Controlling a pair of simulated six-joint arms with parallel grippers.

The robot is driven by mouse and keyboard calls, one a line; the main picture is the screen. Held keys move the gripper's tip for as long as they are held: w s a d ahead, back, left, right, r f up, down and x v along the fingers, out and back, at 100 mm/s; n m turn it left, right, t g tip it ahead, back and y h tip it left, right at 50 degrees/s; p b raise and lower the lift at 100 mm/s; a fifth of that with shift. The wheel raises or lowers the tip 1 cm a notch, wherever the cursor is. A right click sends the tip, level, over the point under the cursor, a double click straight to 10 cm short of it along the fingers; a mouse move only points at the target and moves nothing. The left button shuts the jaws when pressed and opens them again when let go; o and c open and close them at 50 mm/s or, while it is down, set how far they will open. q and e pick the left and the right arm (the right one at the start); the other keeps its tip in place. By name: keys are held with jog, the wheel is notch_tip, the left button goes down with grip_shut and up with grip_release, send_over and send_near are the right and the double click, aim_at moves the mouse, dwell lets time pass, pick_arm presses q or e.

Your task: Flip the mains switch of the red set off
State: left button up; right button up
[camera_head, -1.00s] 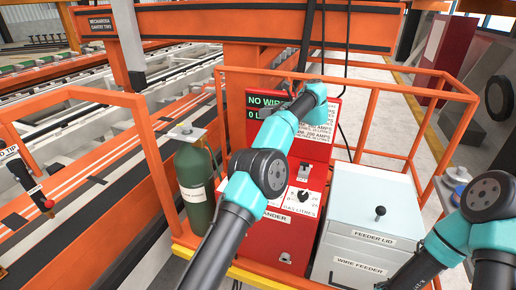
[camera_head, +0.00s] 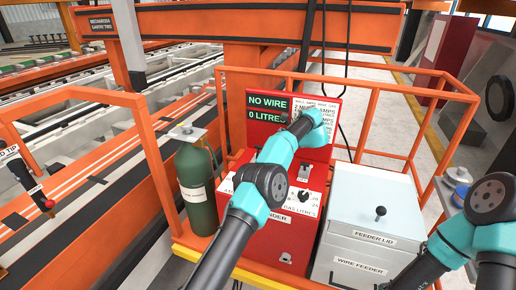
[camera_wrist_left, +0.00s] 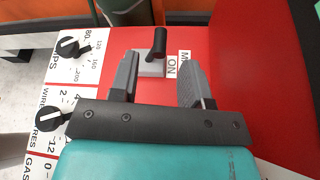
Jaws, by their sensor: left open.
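The red set (camera_head: 300,240) stands in the middle of the head view, with a "NO WIRE / 0 LITRES" display. In the left wrist view, a switch with a black lever (camera_wrist_left: 158,42) on a grey base sits on its red panel, beside an "ON" label (camera_wrist_left: 172,62). The lever leans toward the top of that view. My left gripper (camera_wrist_left: 158,66) is open, its fingers on either side of the line to the switch; contact cannot be told. In the head view my left forearm hides its fingers and part of the panel. My right gripper is out of view.
Black dial knobs (camera_wrist_left: 52,118) line the white scales beside the switch. A green gas cylinder (camera_head: 196,190) stands left of the set, a white wire feeder (camera_head: 372,205) with a black-knobbed lid right. Orange rails (camera_head: 368,125) surround them. My right arm is at the lower right.

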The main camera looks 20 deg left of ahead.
aim_at(258, 147)
pick_arm(q)
jog(key=shift+x, duration=3.2)
grip_shut()
